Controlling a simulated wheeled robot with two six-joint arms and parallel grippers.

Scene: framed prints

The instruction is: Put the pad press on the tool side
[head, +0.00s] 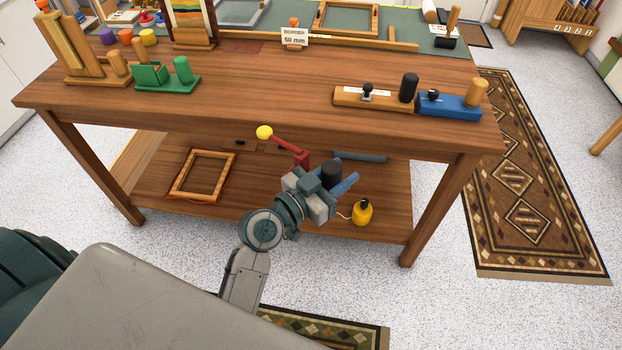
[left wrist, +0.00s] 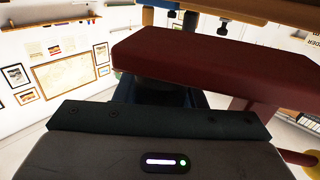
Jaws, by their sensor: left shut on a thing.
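A red press, which I take to be the pad press (head: 302,159), has a lever ending in a yellow ball knob (head: 265,132). It is in front of the bench, below the top's front edge in the head view. My left gripper (head: 316,190) is shut on it; the gripper's body hides the exact grip. A dark cylinder (head: 331,173) and blue bars (head: 345,184) show beside the gripper; I cannot tell if they belong to the press. In the left wrist view a dark red bar (left wrist: 215,62) fills the upper middle. My right gripper is out of view.
The wooden bench top (head: 240,87) carries a wood block with a black handle (head: 372,100), a blue block (head: 452,106), a green block (head: 165,79) and a "BORDER 50 mm" card (head: 294,38). The lower shelf holds an empty frame (head: 203,175) and a yellow bottle (head: 362,212).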

